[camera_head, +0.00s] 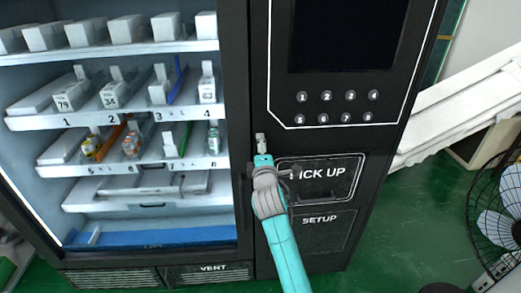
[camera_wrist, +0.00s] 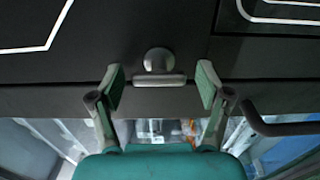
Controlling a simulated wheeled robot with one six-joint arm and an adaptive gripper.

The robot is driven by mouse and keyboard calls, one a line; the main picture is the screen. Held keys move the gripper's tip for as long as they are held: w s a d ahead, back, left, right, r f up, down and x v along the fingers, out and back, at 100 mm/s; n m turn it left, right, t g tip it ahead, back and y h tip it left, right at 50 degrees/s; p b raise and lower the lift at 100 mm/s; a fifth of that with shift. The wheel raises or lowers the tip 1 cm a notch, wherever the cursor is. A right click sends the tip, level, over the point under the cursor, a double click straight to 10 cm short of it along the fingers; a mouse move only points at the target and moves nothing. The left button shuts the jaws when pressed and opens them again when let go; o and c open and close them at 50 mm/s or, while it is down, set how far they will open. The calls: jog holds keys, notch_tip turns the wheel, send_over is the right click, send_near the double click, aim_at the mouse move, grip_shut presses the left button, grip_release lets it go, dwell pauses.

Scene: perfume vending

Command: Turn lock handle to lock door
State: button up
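The lock handle (camera_wrist: 159,66) shows in the wrist view as a grey round knob with a flat bar, on the dark machine front. My gripper (camera_wrist: 161,84) is open, with one green-padded finger on each side of the bar and a gap on both sides. In the head view the lock handle (camera_head: 261,143) is a small silver piece just above my gripper (camera_head: 263,160). The glass door (camera_head: 243,110) of the vending machine is to the left of it. I cannot tell whether the fingers are level with the bar in depth.
The pick-up flap (camera_head: 322,190) and the setup panel (camera_head: 322,240) are to the right of my arm. Number buttons (camera_head: 337,107) sit above. A curved dark door handle (camera_wrist: 280,128) is close to the right finger in the wrist view. A fan (camera_head: 497,215) stands at the far right.

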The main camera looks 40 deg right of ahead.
jog(key=v, duration=1.2)
dwell(0.5)
jog(key=s+a+f+m+y, duration=0.3)
jog(key=s+a+f+y, duration=0.4)
jog(key=s+a+f, duration=0.85)
jog(key=s+a+m+y, duration=0.1)
jog(key=s+m, duration=0.3)
jog(key=s, duration=0.8)
jog(key=s+a+m+y, duration=0.2)
jog(key=s+a+m, duration=0.1)
jog(key=s, duration=1)
jog(key=shift+m, duration=0.7)
jog(key=shift+a+f, duration=0.1)
jog(key=shift+f, duration=0.05)
